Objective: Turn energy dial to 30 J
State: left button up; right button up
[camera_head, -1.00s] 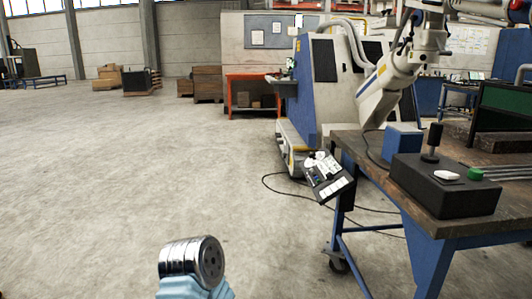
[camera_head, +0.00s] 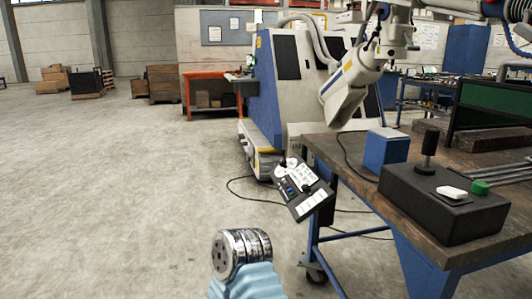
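A tilted dark control panel (camera_head: 302,188) with white labels and small dials hangs at the left edge of the workbench. The energy dial cannot be told apart from the other controls at this size, and its setting is not readable. A chrome and light-blue part of one of my arms shows at the bottom middle, below and left of the panel and apart from it. No gripper fingers are visible, so neither gripper is in view.
The wooden-topped workbench (camera_head: 392,205) stands at right on blue legs. It carries a black joystick box (camera_head: 440,200) and a blue box (camera_head: 386,152). A large blue-and-white machine (camera_head: 285,85) stands behind. A cable lies on the floor. Open concrete floor lies at left.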

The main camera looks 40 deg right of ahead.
aim_at(283, 163)
jog(key=i+l+z, duration=0.15)
jog(key=i, duration=0.95)
jog(key=i+l+z, duration=0.1)
jog(key=i, duration=1)
jog(key=l, duration=0.1)
